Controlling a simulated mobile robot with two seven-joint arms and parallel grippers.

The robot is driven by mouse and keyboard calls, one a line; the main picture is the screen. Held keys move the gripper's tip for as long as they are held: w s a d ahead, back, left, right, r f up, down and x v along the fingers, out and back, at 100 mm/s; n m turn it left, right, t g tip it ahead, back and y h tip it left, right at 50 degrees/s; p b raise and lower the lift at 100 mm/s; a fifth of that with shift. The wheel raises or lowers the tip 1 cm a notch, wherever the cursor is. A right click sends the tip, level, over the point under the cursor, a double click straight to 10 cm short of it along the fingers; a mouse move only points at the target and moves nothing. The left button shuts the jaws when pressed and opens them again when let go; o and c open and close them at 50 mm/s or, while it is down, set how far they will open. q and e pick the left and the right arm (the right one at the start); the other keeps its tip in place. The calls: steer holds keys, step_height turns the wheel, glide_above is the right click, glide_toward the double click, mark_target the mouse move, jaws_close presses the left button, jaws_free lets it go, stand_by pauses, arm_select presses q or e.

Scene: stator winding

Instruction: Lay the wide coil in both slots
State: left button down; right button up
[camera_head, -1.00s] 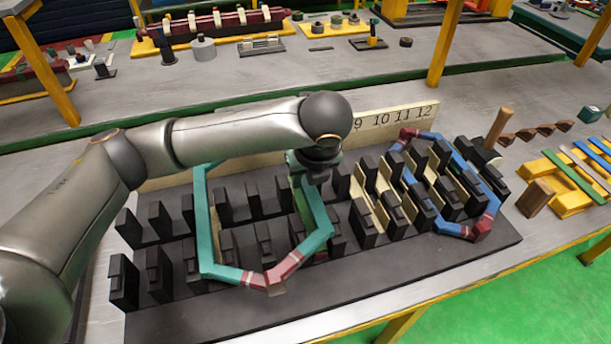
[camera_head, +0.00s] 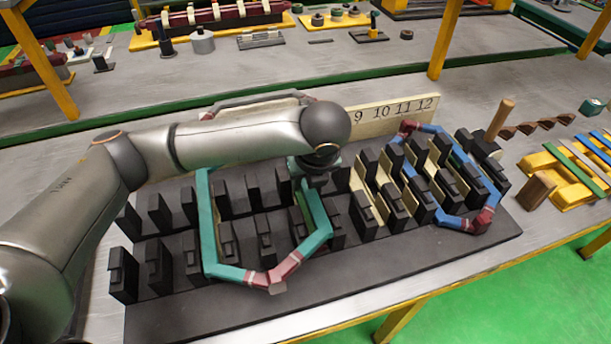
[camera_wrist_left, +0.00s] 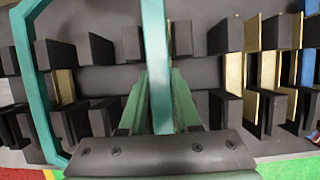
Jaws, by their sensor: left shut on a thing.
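The wide coil (camera_head: 209,240) is a teal six-sided loop with dark red bands at its near corner, over the left half of the black slotted block (camera_head: 400,270). My left gripper (camera_head: 305,190) is shut on its right leg. In the left wrist view that leg of the coil (camera_wrist_left: 155,60) runs between the fingers of the left gripper (camera_wrist_left: 160,108), over a gap between two rows of black teeth. The other leg passes at the left of that view, among or above the teeth. I cannot tell how deep either leg sits. My arm hides the far end.
A blue coil with red ends (camera_head: 450,222) lies among the right-hand teeth, near cream slot liners (camera_head: 365,195). A numbered board (camera_head: 395,112) stands behind. A wooden peg (camera_head: 499,120) and a yellow rack (camera_head: 570,195) are at the right. The block's front strip is clear.

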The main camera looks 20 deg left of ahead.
arm_select(q)
steer(key=shift+f, duration=1.7)
steer(key=shift+f, duration=0.25)
steer(key=c, duration=0.5)
jaws_free()
steer(key=shift+c, duration=0.2)
steer(key=shift+r, duration=0.1)
steer(key=shift+r+p, duration=0.65)
steer(key=shift+p, duration=0.35)
steer(key=shift+r, duration=0.1)
